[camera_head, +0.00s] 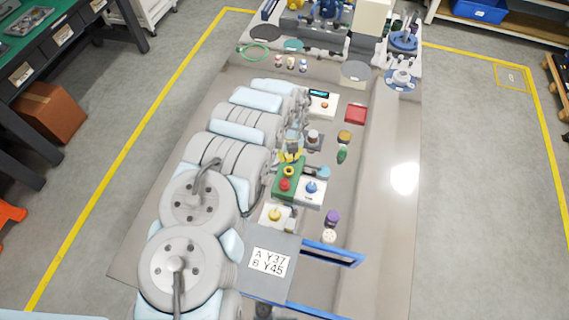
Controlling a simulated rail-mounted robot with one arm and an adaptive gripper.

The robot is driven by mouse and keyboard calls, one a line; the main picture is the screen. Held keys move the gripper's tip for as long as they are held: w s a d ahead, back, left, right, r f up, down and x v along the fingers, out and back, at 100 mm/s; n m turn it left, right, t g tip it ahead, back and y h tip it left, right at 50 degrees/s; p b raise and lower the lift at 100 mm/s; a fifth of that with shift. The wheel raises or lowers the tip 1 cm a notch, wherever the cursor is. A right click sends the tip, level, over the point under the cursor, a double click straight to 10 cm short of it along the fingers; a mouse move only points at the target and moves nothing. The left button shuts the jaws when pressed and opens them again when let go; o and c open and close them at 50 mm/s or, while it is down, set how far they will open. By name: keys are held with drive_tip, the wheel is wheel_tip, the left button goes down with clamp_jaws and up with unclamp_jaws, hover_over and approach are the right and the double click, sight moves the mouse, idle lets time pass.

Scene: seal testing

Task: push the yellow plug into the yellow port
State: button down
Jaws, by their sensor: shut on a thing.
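A green block (288,192) stands near the middle of the bench, with a yellow ring-shaped port (289,171) on top and a red round piece (284,185) in front of it. My gripper (291,150) is over the far end of this block. It is shut on a small yellow piece, seemingly the yellow plug (290,157), just behind the yellow port. The plug looks outside the port; whether they touch is too small to tell. The fingertips are partly hidden by my arm and the plug.
White blocks with a blue knob (312,187) and a yellow knob (274,214) stand close to the green block. A labelled grey plate (268,263) is in front. A red box (356,113) is behind right.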

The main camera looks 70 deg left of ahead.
drive_tip(key=shift+w+f, duration=0.15)
drive_tip(key=shift+f+b, duration=0.5)
drive_tip(key=shift+b, duration=0.1)
drive_tip(key=shift+d+f+b, duration=0.1)
drive_tip(key=shift+f+b, duration=0.4)
drive_tip(key=shift+f, duration=0.95)
drive_tip(key=shift+f+b, duration=0.95)
drive_tip(key=shift+f, duration=1.05)
drive_tip(key=c, duration=0.9)
unclamp_jaws()
drive_tip(key=shift+o, duration=0.2)
drive_tip(key=shift+r, duration=0.15)
